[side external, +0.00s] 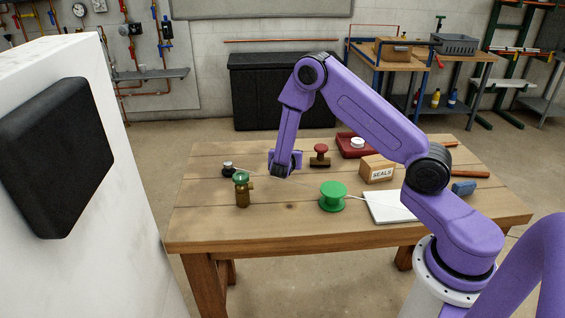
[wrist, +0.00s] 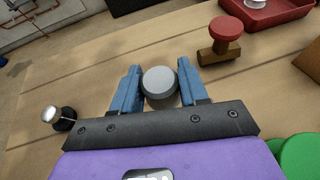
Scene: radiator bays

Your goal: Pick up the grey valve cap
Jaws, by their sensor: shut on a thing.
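The grey valve cap (wrist: 160,84) is round, with a light grey top and a darker side. In the wrist view it sits between the two blue fingers of my gripper (wrist: 155,88), which is shut on it. In the side external view my gripper (side external: 284,170) is over the back left part of the wooden table, and I cannot make out the cap there. Whether the cap touches the table or is a little above it, I cannot tell.
Near my gripper stand a brass valve with a green top (side external: 242,190), a black piece with a silver top (side external: 228,169) and a red-topped knob (side external: 320,155). A green spool (side external: 333,197), a SEALS box (side external: 378,169) and a red tray (side external: 349,151) are further right.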

